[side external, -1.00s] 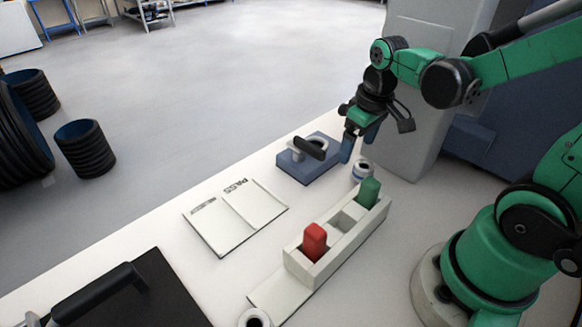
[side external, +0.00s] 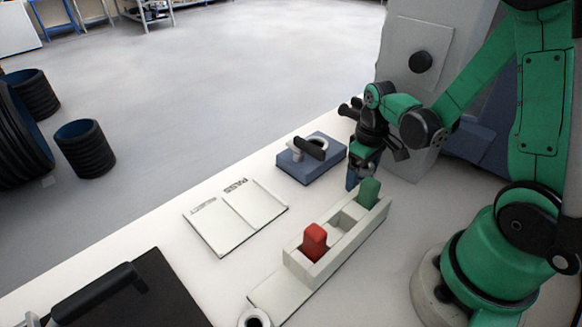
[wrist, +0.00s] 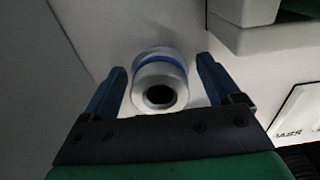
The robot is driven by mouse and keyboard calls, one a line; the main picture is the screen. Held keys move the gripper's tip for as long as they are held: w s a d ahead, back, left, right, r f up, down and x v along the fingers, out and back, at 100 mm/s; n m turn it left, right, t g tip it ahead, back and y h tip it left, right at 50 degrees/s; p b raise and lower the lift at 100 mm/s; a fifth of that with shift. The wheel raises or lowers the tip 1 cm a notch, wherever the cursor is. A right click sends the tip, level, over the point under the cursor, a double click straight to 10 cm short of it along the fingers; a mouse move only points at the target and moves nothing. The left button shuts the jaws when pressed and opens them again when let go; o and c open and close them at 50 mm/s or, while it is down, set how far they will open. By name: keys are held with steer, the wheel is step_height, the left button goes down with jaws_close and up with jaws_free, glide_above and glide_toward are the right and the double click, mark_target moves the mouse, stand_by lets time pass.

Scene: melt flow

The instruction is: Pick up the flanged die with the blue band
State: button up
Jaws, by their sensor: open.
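The flanged die with the blue band (wrist: 160,78) shows in the wrist view as a pale grey round piece with a dark bore and a blue ring. It stands between the two blue fingers of my gripper (wrist: 161,88), which are open with a gap on each side of it. In the side external view my gripper (side external: 362,176) is low over the table behind the tray's green block, and the die is hidden there by the fingers.
A white slotted tray (side external: 293,262) holds a red block (side external: 314,241) and a green block (side external: 368,191) close to my gripper. A blue fixture (side external: 318,168) with a black handle stands to the left. A PASS sheet (side external: 222,230) lies flat. Another ring-shaped piece (side external: 255,318) is at the front edge.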

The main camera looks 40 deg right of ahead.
jaws_close()
stand_by(0.3)
steer(key=shift+r, duration=0.1)
